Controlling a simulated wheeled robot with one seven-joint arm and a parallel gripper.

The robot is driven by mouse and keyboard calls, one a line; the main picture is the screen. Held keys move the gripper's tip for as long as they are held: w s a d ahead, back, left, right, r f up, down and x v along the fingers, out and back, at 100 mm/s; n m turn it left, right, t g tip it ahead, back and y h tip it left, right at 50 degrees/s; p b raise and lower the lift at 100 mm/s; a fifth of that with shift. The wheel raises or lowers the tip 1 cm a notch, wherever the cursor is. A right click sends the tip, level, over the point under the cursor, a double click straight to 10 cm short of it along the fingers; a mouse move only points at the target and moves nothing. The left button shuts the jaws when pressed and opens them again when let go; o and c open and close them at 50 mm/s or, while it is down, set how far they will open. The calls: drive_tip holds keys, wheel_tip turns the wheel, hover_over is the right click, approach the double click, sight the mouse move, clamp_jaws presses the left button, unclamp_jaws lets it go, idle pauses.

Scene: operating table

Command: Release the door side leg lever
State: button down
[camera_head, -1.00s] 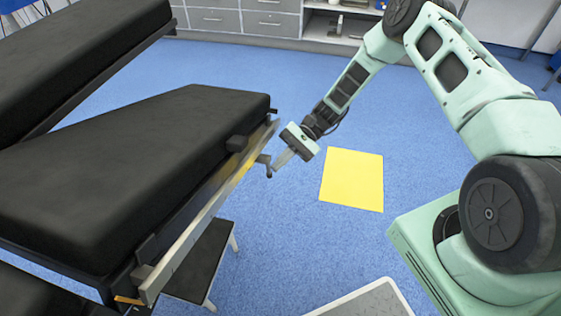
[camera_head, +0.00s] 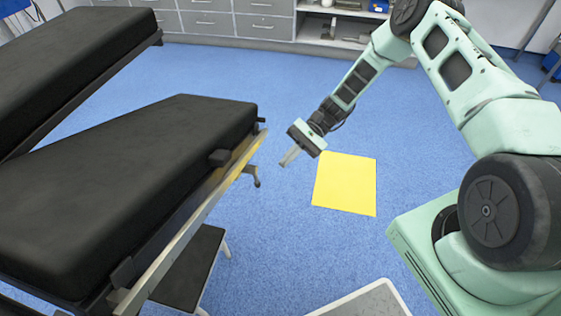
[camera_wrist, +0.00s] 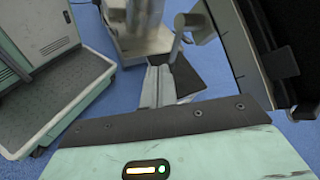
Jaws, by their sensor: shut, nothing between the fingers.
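The near black leg pad (camera_head: 130,170) of the operating table slopes on the left, with a metal rail along its right side. A small grey lever (camera_head: 255,178) hangs below the rail near the pad's far end. A lever-like metal part (camera_wrist: 184,28) shows near the top of the wrist view, probably the same lever. My gripper (camera_head: 287,161) is to the right of the lever, with a narrow gap of floor between them. Its fingers (camera_wrist: 158,86) are together and hold nothing. I cannot tell from these frames which side the door is on.
A second black leg pad (camera_head: 80,65) lies farther back at the upper left. A dark-topped stool (camera_head: 190,265) stands under the near rail. A flat yellow square (camera_head: 344,184) lies on the blue floor. Grey drawers (camera_head: 262,25) line the back. The floor between is clear.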

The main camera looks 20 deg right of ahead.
drive_tip(key=v, duration=0.7)
drive_tip(key=shift+d+r, duration=0.2)
drive_tip(key=shift+r, duration=0.15)
drive_tip(key=shift+w, duration=0.1)
drive_tip(key=s+a+r+n+h, duration=0.85)
drive_tip(key=s+a+r, duration=0.25)
drive_tip(key=a+r, duration=0.4)
drive_tip(key=s+r+n+t+h, duration=0.2)
drive_tip(key=s+r+n+t, duration=0.15)
drive_tip(key=s, duration=0.45)
drive_tip(key=s+r+n+t+h, duration=0.2)
drive_tip(key=s+r+n, duration=0.25)
drive_tip(key=s, duration=0.45)
wheel_tip(320, 180, up, 18)
drive_tip(key=p, duration=1.8)
drive_tip(key=shift+w+f+m, duration=0.2)
drive_tip(key=shift+m, duration=0.25)
